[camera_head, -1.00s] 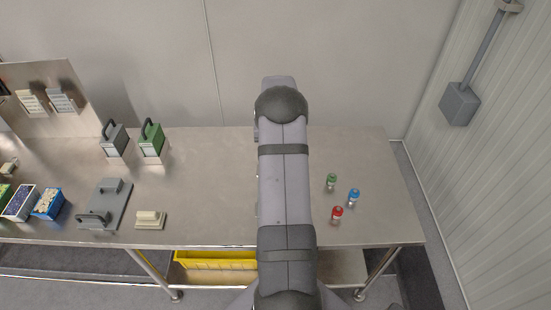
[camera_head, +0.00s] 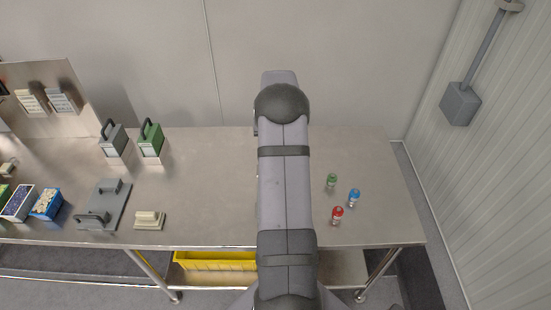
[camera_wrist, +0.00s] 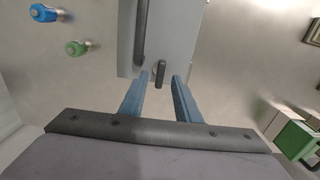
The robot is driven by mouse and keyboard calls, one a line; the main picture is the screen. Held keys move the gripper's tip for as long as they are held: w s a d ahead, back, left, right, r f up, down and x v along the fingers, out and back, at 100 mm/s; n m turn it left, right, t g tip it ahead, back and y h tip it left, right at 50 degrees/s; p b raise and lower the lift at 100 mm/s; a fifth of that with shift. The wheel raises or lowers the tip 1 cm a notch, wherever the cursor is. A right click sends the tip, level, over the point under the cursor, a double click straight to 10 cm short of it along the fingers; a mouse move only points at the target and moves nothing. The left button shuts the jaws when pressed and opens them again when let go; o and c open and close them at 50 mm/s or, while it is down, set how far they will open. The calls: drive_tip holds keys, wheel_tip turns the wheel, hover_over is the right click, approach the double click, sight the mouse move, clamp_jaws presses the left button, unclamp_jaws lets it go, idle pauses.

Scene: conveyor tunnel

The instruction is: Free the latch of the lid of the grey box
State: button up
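In the wrist view the lid of the grey box (camera_wrist: 178,30) lies below my gripper, with a long dark handle (camera_wrist: 141,35) along it. A short dark latch (camera_wrist: 161,73) stands near the lid's edge. My gripper (camera_wrist: 161,80) is open, with one blue finger on either side of the latch. A gap shows between each finger and the latch; I cannot tell the height between them. In the head view my arm hides this box and my gripper.
A blue-capped bottle (camera_head: 353,197), a green-capped bottle (camera_head: 331,181) and a red-capped bottle (camera_head: 337,215) stand right of my arm. A green case (camera_head: 151,141) and a grey case (camera_head: 113,142) stand left.

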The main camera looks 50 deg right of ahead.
drive_tip(key=shift+r+b, duration=0.6)
drive_tip(key=shift+r, duration=2)
